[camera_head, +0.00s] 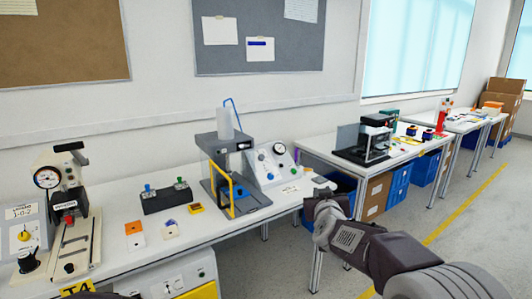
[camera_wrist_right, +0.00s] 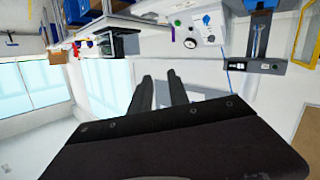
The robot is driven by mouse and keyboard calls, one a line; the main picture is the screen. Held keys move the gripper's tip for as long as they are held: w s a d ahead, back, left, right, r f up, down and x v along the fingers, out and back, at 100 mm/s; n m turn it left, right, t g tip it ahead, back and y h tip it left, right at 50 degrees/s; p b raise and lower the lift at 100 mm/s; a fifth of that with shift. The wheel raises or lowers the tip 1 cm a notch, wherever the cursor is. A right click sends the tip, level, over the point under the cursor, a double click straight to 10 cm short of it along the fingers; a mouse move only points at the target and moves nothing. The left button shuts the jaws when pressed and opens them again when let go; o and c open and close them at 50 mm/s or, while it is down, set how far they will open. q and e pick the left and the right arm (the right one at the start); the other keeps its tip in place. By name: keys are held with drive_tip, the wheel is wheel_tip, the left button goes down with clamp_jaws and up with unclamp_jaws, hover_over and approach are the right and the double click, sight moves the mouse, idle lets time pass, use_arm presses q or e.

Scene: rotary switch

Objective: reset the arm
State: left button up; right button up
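My right arm (camera_head: 370,248) comes in from the lower right in the head view, its front end in front of the gap between two tables. In the right wrist view my right gripper (camera_wrist_right: 160,92) shows two dark fingers apart with nothing between them. The wrist picture is upside down. The control panel with a rotary knob (camera_head: 269,166) stands on the near table, left of my right arm and apart from it. The panel also shows in the wrist view (camera_wrist_right: 203,30). My left gripper is not in view.
The near white table (camera_head: 200,240) holds a press with a yellow guard (camera_head: 228,170), a black box with two levers (camera_head: 166,197) and a gauge device (camera_head: 60,190). A second table (camera_head: 318,149) with a dark machine (camera_head: 365,145) stands to the right. The floor at right is clear.

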drive_tip(key=s+d+f+g+y, duration=0.1)
drive_tip(key=s+f+g, duration=0.6)
drive_tip(key=s+f, duration=0.85)
drive_tip(key=s+d+f+g+y, duration=0.1)
drive_tip(key=s+f+g, duration=0.6)
drive_tip(key=s+f, duration=0.8)
drive_tip(key=s+r+p, duration=0.2)
drive_tip(key=r+p, duration=0.7)
drive_tip(key=r, duration=0.1)
drive_tip(key=s+r+p, duration=0.2)
drive_tip(key=r+p, duration=0.7)
drive_tip(key=r, duration=0.2)
drive_tip(key=shift+s+a+r+m+g+p, duration=0.2)
drive_tip(key=shift+s+r+m+g+p, duration=0.1)
drive_tip(key=shift+m+p, duration=0.1)
